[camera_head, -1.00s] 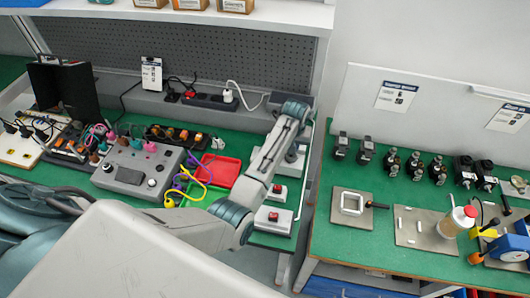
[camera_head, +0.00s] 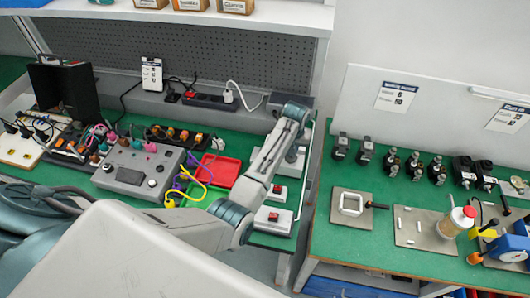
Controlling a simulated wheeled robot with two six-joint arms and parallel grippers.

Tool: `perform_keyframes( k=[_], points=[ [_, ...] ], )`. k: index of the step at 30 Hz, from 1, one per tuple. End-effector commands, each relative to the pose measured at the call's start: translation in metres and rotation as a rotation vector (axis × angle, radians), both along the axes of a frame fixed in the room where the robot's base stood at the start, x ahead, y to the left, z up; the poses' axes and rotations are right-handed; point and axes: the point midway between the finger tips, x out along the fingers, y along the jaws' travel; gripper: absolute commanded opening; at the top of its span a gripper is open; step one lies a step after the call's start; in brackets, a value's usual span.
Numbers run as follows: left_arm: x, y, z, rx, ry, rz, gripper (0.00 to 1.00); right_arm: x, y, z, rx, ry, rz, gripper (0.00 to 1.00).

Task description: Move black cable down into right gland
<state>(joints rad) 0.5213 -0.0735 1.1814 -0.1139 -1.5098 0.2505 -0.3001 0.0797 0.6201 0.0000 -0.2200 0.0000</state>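A thin black cable (camera_head: 128,97) runs over the green bench top at the back left, below the pegboard. Other black leads with plugs (camera_head: 24,131) lie at the far left. I cannot tell which of these is the task's cable. A grey control box (camera_head: 133,178) stands at the front of the bench with small coloured fittings on top. The right gland cannot be made out. One of my arms (camera_head: 262,168) reaches up over the bench's right end and covers part of it. Another arm section of mine shows at the lower left. Neither gripper's fingers can be seen.
Yellow and purple cables (camera_head: 186,184) curl beside a red tray (camera_head: 219,170). Boxes with red switches (camera_head: 273,220) stand at the bench's right end. A gap separates the right table, which holds several black fittings, metal plates and a bottle (camera_head: 456,222). Its front left top is clear.

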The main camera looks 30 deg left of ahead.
Motion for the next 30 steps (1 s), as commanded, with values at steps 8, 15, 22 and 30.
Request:
perform_keyframes(
  k=[8,15,22,30],
  points=[
    [0.0,0.0,-0.003,0.0,0.0,0.0,0.0,0.0,0.0,0.0,0.0,0.0,0.0,0.36],
    [0.0,0.0,-0.004,0.0,0.0,0.0,0.43,0.0,0.0,0.0,0.0,0.0,0.0,0.36],
    [0.0,0.0,-0.003,0.0,0.0,0.0,0.43,0.0,0.0,0.0,0.0,0.0,0.0,0.36],
    [-0.005,-0.001,0.024,0.0,-0.005,0.0,0.43,0.0,0.0,-0.011,0.0,0.0,0.0,0.36]
  ],
)
